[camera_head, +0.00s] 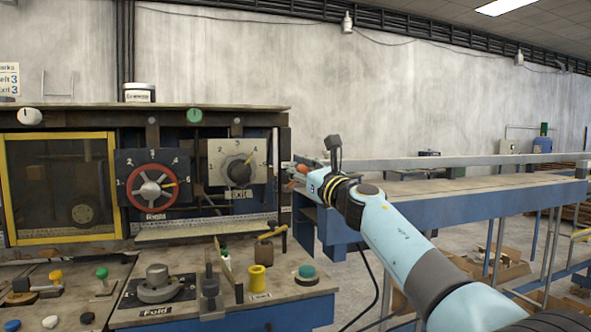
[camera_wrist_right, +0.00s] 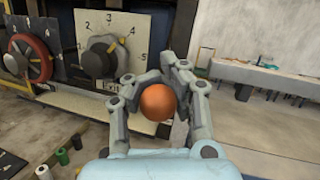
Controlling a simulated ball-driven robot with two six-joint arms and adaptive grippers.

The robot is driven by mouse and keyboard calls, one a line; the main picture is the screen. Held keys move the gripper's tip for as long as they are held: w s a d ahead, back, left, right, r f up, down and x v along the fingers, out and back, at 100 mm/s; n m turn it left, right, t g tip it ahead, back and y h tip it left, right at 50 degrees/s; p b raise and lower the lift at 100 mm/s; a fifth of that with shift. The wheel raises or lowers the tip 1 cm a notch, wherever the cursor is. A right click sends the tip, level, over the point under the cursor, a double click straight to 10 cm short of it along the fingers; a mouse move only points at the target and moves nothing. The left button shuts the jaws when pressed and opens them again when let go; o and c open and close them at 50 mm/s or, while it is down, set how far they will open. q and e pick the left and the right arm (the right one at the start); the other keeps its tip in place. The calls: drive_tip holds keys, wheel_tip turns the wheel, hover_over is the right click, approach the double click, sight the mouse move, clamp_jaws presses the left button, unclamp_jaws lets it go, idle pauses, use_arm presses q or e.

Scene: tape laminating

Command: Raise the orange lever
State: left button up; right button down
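The orange lever's round knob (camera_wrist_right: 158,102) sits between the two fingers of my right gripper (camera_wrist_right: 164,72) in the right wrist view. The fingers curve in on both sides of the knob, and their tips come close together past it. The gripper looks shut around the knob. In the head view my right gripper (camera_head: 303,174) is at the right end of the machine, beside the numbered dial panel. Only small orange patches show there, and the lever's shaft is hidden. My left gripper is not in view.
A grey dial (camera_head: 238,170) and a red handwheel (camera_head: 152,186) are left of the gripper. Below is a ledge with a yellow spool (camera_head: 257,279), a green-topped button (camera_head: 306,272) and several knobs. A long blue conveyor frame (camera_head: 450,205) runs to the right behind my arm.

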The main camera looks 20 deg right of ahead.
drive_tip(key=shift+d+r, duration=0.1)
idle(0.7)
drive_tip(key=c, duration=1.9)
unclamp_jaws()
drive_tip(key=o, duration=0.4)
drive_tip(key=shift+s+d+r, duration=0.2)
drive_tip(key=shift+s+d, duration=0.15)
drive_tip(key=shift+s, duration=0.2)
drive_tip(key=shift+o, duration=2.4)
drive_tip(key=shift+w+f, duration=0.1)
drive_tip(key=shift+o, duration=0.4)
drive_tip(key=shift+w+a+f, duration=0.1)
drive_tip(key=shift+w+a, duration=0.05)
drive_tip(key=shift+a, duration=0.1)
drive_tip(key=v, duration=1.2)
